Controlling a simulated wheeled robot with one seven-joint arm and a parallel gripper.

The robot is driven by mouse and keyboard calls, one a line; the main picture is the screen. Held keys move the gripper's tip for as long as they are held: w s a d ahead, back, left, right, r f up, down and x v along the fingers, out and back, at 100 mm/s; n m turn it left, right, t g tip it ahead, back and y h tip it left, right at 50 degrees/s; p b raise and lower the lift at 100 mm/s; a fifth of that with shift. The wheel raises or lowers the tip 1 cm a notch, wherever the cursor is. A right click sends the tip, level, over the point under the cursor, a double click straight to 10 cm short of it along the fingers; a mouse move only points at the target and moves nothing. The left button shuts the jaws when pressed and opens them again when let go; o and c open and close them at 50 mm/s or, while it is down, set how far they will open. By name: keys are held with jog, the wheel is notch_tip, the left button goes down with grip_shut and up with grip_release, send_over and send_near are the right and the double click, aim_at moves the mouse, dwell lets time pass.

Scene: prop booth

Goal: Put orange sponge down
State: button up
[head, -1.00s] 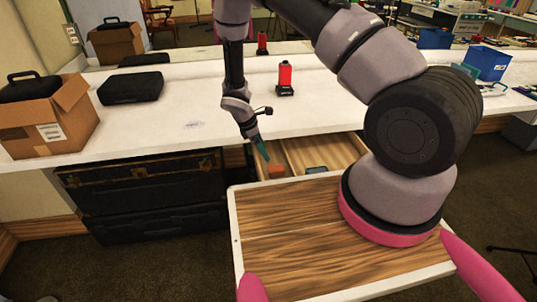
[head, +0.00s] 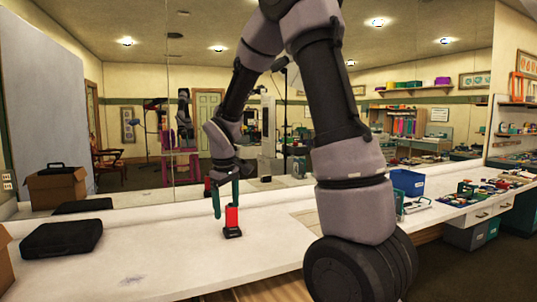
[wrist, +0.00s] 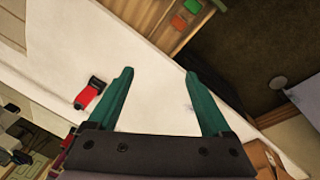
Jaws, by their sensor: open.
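The orange sponge (wrist: 179,23) shows in the wrist view as a small orange block inside the open wooden drawer (wrist: 203,17), beside a green piece (wrist: 193,5). It is not visible in the head view. My gripper (wrist: 159,75) has its two teal fingers spread wide with nothing between them. In the head view my gripper (head: 225,207) is raised above the white counter, its fingers pointing down, overlapping the red device in the picture. The sponge is apart from the fingers.
A red device with a black base (head: 232,220) stands on the white counter (head: 165,262). A black case (head: 61,239) lies left, with part of a cardboard box (head: 4,270) at the edge. A blue bin (head: 408,182) stands right. A mirror runs behind the counter.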

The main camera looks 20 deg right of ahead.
jog(key=s+d+r+m+t+y, duration=0.1)
jog(key=s+d+r+m+t, duration=0.1)
jog(key=s+r+m, duration=0.3)
jog(key=s+d+r+m+t+y, duration=0.1)
jog(key=s+r+m, duration=0.4)
jog(key=s+r, duration=0.8)
jog(key=s+d+t, duration=0.1)
jog(key=s+t, duration=0.1)
jog(key=s, duration=0.1)
jog(key=shift+d+r+m+y, duration=0.3)
jog(key=shift+d+r+y, duration=0.05)
jog(key=shift+r+y, duration=0.05)
jog(key=shift+w, duration=0.1)
